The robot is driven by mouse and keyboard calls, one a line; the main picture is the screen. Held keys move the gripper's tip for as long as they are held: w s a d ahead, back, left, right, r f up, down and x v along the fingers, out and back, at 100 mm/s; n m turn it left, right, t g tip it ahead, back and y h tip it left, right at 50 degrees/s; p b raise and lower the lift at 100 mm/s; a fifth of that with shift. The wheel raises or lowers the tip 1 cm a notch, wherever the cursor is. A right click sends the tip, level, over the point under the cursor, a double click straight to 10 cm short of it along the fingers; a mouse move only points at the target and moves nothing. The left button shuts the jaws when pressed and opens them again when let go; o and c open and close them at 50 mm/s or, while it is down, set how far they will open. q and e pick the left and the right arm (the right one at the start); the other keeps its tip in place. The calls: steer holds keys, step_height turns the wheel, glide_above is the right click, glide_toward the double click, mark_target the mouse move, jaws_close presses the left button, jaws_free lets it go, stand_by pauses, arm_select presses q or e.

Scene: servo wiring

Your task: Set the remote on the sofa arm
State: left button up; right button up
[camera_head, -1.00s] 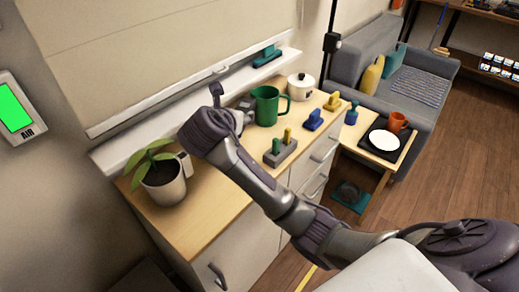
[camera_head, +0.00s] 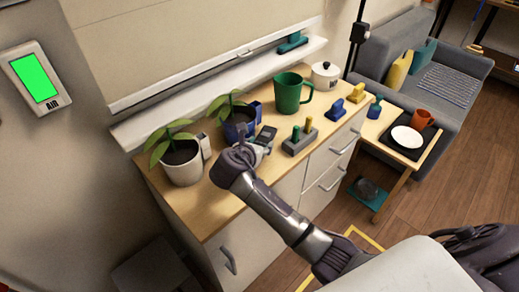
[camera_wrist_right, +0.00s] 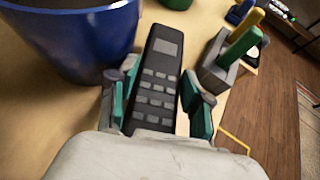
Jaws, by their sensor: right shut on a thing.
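The remote (camera_wrist_right: 160,75) is black with grey buttons and a small screen. In the right wrist view it lies between the two fingers of my right gripper (camera_wrist_right: 158,100), which is shut on it. In the head view the remote (camera_head: 266,135) shows just beyond my right gripper (camera_head: 258,150), above the wooden cabinet top between a blue pot and a grey holder. The grey sofa (camera_head: 400,45) is at the upper right; its near arm (camera_head: 445,135) is beside the small side table. My left gripper is not in view.
Near the gripper are a blue plant pot (camera_wrist_right: 85,35), a white plant pot (camera_head: 183,165) and a grey block with green and yellow pegs (camera_head: 300,142). A green jug (camera_head: 290,92) stands behind. The side table (camera_head: 378,130) holds a tray, plate and orange mug.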

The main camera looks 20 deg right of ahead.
step_height(320, 180, down, 2)
steer(key=shift+f, duration=0.1)
steer(key=o, duration=0.9)
